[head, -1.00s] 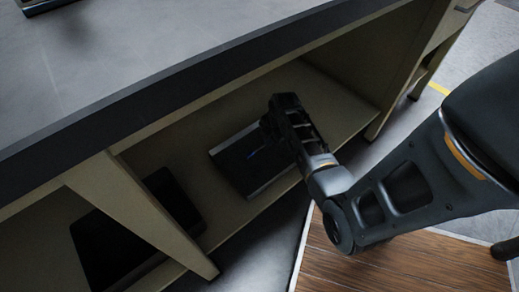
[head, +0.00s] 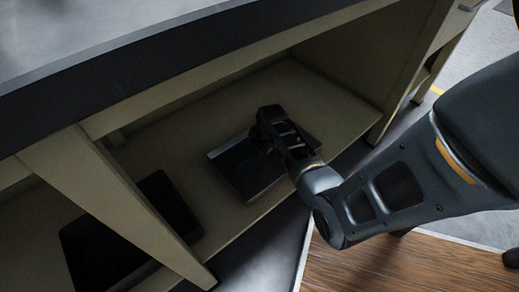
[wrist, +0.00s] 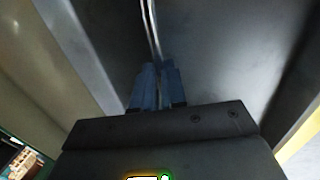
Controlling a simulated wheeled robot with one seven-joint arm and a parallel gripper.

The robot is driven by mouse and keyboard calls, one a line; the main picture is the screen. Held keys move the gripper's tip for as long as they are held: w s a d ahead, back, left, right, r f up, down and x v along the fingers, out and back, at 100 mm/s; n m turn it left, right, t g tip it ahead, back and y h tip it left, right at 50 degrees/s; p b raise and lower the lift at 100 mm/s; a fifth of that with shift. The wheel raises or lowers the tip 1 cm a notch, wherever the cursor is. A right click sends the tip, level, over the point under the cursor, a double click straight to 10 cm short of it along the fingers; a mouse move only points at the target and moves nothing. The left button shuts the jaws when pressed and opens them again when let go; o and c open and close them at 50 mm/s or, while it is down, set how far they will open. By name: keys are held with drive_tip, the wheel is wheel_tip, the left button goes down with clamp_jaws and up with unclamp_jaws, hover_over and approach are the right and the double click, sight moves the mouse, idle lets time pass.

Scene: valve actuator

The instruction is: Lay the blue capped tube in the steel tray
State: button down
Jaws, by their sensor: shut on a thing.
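The steel tray (head: 236,172) lies on the low shelf under the counter, with a bright rim and a dark inside. My gripper (head: 266,146) is over the tray's far right part, pointing down into it. In the wrist view, its two blue-grey fingers (wrist: 159,88) are close together above the tray's dark grey surface. The gripper is shut on the blue capped tube (head: 265,152), of which only a faint blue bit shows in the head view. The fingers and shadow hide the rest. I cannot tell whether the tube touches the tray.
A black tray-like object (head: 120,240) lies in the left bay, behind a slanted beige divider (head: 110,200). The dark countertop edge (head: 150,62) overhangs the shelf. Bare shelf (head: 310,90) is free behind and right of the tray.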

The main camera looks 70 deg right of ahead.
drive_tip(key=c, duration=1.5)
unclamp_jaws()
drive_tip(key=shift+o, duration=0.2)
drive_tip(key=p+v, duration=0.6)
drive_tip(key=v, duration=0.6)
drive_tip(key=s+a+r+m+t+h, duration=0.1)
drive_tip(key=s+a+r+m+t, duration=0.1)
drive_tip(key=a, duration=0.5)
drive_tip(key=s+a+r+m+t, duration=0.1)
drive_tip(key=s+a+m+t, duration=0.1)
drive_tip(key=a, duration=0.6)
drive_tip(key=s+a+r+m+t+h, duration=0.1)
drive_tip(key=s+a+r+m, duration=0.15)
drive_tip(key=a, duration=0.45)
drive_tip(key=s+a+r+m+t+y, duration=0.1)
drive_tip(key=s+a+r+t, duration=0.1)
drive_tip(key=r, duration=0.5)
drive_tip(key=s+a+r+m+t+y, duration=0.1)
drive_tip(key=s+a+r+m+t, duration=0.1)
drive_tip(key=r, duration=0.6)
drive_tip(key=s+a+r+m+t+y, duration=0.1)
drive_tip(key=s+a+r+m+t, duration=0.1)
drive_tip(key=s+a+r, duration=0.4)
drive_tip(key=shift+a+r+t+y, duration=0.3)
drive_tip(key=shift+a+r+t, duration=0.4)
drive_tip(key=shift+a+r, duration=0.2)
drive_tip(key=shift+r, duration=0.1)
